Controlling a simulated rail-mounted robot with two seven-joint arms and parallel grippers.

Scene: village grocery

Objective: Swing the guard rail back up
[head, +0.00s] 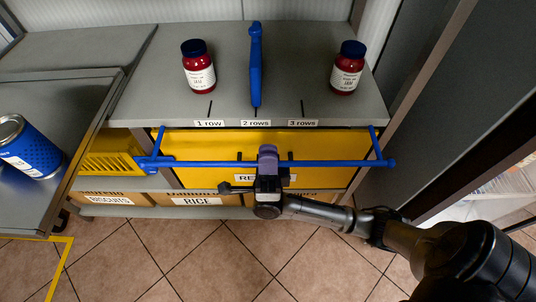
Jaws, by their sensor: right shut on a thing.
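The blue guard rail (335,163) runs across the front of the shelf, below the shelf edge and in front of a yellow panel. Short blue side arms join its ends to the shelf at left and right. My right gripper (268,160) is shut on the rail near its middle, and its arm comes in from the lower right. The fingers hide a short length of the rail and part of a label behind it. My left gripper is not in view.
Two red jars with blue lids (199,68) (347,68) stand on the grey shelf (300,60), with a blue upright divider (255,65) between them. A yellow crate (108,157) and boxes (200,200) sit below.

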